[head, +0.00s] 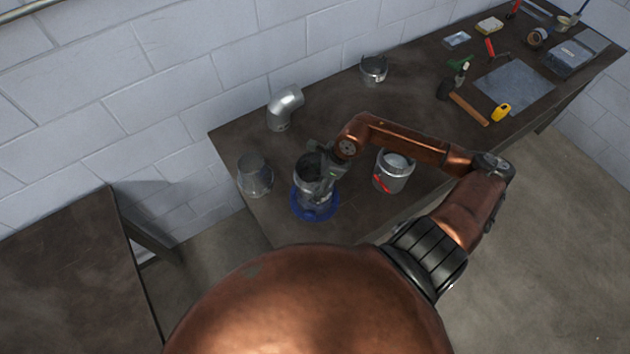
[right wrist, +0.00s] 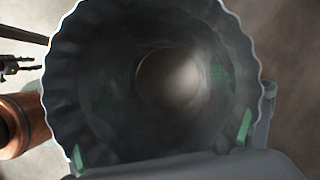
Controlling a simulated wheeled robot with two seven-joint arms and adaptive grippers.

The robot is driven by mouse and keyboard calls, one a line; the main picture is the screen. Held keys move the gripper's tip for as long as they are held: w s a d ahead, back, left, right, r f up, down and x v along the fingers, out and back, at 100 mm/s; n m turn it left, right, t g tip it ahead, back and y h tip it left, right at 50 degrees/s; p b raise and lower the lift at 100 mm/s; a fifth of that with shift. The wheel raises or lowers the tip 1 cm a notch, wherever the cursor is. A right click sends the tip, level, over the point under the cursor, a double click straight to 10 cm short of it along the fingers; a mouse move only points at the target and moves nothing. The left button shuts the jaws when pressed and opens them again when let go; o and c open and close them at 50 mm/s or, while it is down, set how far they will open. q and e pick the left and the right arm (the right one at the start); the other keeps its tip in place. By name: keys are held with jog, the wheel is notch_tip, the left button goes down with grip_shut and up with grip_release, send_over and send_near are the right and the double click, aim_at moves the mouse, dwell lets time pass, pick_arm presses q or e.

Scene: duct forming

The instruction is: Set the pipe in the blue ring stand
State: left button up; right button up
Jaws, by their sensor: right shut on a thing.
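The grey metal pipe (head: 307,172) stands roughly upright at the near left part of the bench, with its open end up. The blue ring stand (head: 315,211) shows around the pipe's lower end; I cannot tell whether the pipe rests in it or hangs just above. My right gripper (head: 327,181) is shut on the pipe's right side. In the right wrist view the pipe's wavy rim (right wrist: 150,15) and hollow inside fill most of the picture. My left gripper is not in the head view; a small dark pronged shape at the wrist view's left edge may be it.
A clear-looking tapered duct piece (head: 255,175) stands left of the stand. A metal elbow (head: 285,107) is behind. A can with a red mark (head: 393,171) stands close right, beneath my arm. A small pot (head: 373,70), hammer (head: 466,105) and metal sheet (head: 515,86) lie farther right.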

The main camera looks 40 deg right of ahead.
jog(key=o, duration=1.5)
jog(key=shift+c, duration=0.2)
jog(key=v, duration=1.2)
jog(key=shift+f, duration=0.1)
